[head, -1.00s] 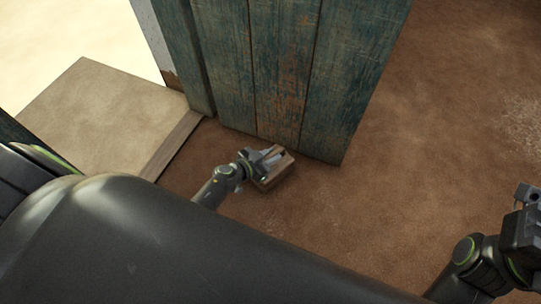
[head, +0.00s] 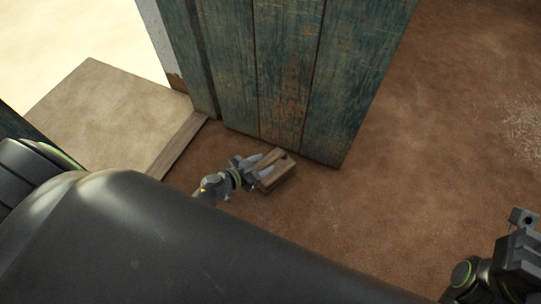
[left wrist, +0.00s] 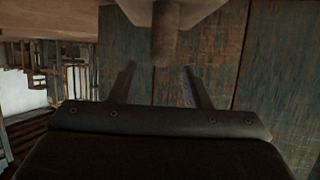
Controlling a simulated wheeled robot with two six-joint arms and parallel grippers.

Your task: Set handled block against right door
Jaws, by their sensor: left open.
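A small brown wooden block (head: 279,178) sits on the earth floor at the foot of the weathered blue-green plank door (head: 290,70). Its far side is close to the door's lower edge; I cannot tell whether they touch. My left gripper (head: 266,163) is open at the block, its fingers apart. In the left wrist view, the block (left wrist: 195,8) and its round handle (left wrist: 165,38) show at the top. The handle lies between the lines of the two open fingers (left wrist: 157,76), with the door planks behind. My right gripper (head: 524,225) is at the right edge, partly cut off.
A pale raised slab (head: 110,110) with a wooden edge lies left of the door, by the bright opening. Bare earth floor (head: 420,160) is open to the right. The left wrist view shows a wooden frame (left wrist: 55,65) at the left.

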